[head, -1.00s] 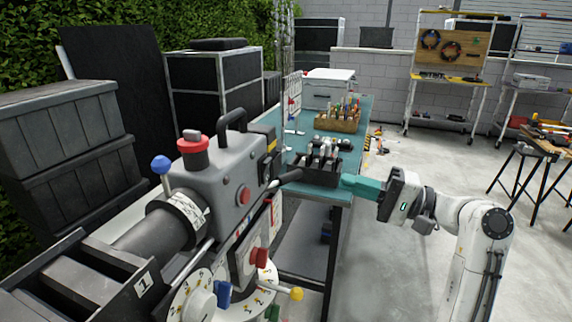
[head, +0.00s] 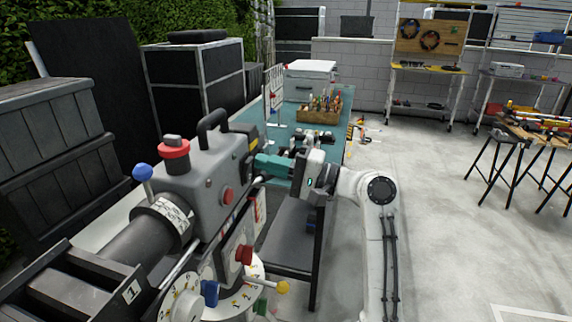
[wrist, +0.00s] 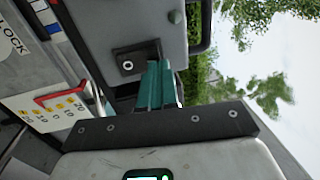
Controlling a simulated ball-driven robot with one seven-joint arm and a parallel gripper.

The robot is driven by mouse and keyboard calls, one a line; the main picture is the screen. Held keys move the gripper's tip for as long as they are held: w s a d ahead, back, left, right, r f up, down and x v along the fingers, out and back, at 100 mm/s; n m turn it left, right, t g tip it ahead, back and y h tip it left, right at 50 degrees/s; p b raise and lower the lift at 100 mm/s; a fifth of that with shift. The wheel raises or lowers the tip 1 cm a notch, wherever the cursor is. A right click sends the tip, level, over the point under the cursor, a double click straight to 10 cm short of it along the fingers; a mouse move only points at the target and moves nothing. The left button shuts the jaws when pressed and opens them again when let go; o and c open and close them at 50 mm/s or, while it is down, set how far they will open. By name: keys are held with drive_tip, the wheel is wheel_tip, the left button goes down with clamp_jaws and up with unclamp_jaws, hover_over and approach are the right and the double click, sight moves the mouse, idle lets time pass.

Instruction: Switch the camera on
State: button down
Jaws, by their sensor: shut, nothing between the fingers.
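The camera (head: 185,175) is a large grey body with a black top handle, a dark lens barrel, a red top knob and a blue-balled lever. My gripper (head: 258,164) has teal fingers, shut and empty, pointing left at the camera's right-hand end. In the wrist view the shut fingers (wrist: 157,68) are beside a black switch-like block (wrist: 130,64) with a white ring mark on the grey casing (wrist: 115,25). I cannot tell whether they touch it.
A teal-topped bench (head: 255,118) behind the camera bears a wooden tool box (head: 318,116). Below the camera is a panel with dials, a red knob (head: 244,254) and a yellow-tipped lever (head: 282,287). Dark crates (head: 45,140) stand at left.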

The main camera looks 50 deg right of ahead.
drive_tip(key=shift+w+a, duration=0.1)
drive_tip(key=shift+w, duration=0.1)
drive_tip(key=shift+r, duration=0.1)
drive_tip(key=shift+w+r+p, duration=0.15)
drive_tip(key=shift+r+p, duration=0.1)
drive_tip(key=shift+p, duration=0.55)
drive_tip(key=shift+w+f+g, duration=0.1)
drive_tip(key=shift+f+g, duration=0.15)
drive_tip(key=shift+g, duration=0.05)
